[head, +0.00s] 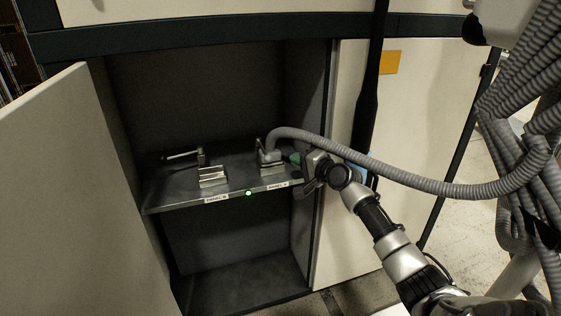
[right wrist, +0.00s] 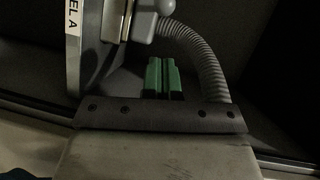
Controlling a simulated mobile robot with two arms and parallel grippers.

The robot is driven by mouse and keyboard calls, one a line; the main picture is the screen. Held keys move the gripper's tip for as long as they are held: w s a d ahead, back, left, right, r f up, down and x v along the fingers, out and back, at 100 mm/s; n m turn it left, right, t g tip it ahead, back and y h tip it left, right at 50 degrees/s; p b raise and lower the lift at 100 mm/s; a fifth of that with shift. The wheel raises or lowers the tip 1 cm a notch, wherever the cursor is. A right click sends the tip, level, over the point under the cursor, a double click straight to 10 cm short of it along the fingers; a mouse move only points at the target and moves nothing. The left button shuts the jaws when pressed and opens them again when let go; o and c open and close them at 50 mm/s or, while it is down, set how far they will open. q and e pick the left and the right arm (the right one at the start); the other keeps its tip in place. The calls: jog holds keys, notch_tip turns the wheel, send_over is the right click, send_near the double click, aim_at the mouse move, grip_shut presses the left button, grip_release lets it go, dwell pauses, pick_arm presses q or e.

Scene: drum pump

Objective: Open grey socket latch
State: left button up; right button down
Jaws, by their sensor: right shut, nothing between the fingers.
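Two metal sockets stand on a grey shelf (head: 165,196) inside the open cabinet. The left socket (head: 212,176) has a latch lever (head: 182,154) sticking out to the left. The right socket (head: 271,164) has a grey hose plug (head: 271,156) at it, and an upright part behind it may be its latch. My right gripper (head: 294,158) is just right of this socket, its green fingers shut and empty. In the right wrist view the green fingers (right wrist: 162,76) are close together, below a metal part of the socket (right wrist: 117,22). Contact cannot be told. My left gripper is out of view.
A grey corrugated hose (head: 400,178) arches from the right socket over my right arm; it also passes close right of the fingers in the right wrist view (right wrist: 206,62). An open cabinet door (head: 65,190) stands at left. A small green light (head: 248,193) glows on the shelf edge.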

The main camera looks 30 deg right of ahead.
aim_at(264, 150)
jog(key=shift+w+a+f+p, duration=0.2)
jog(key=shift+w+a+f, duration=0.05)
jog(key=shift+w+a, duration=0.7)
jog(key=shift+w+a+f+p, duration=0.25)
jog(key=shift+w+a, duration=0.55)
jog(key=shift+w, duration=0.25)
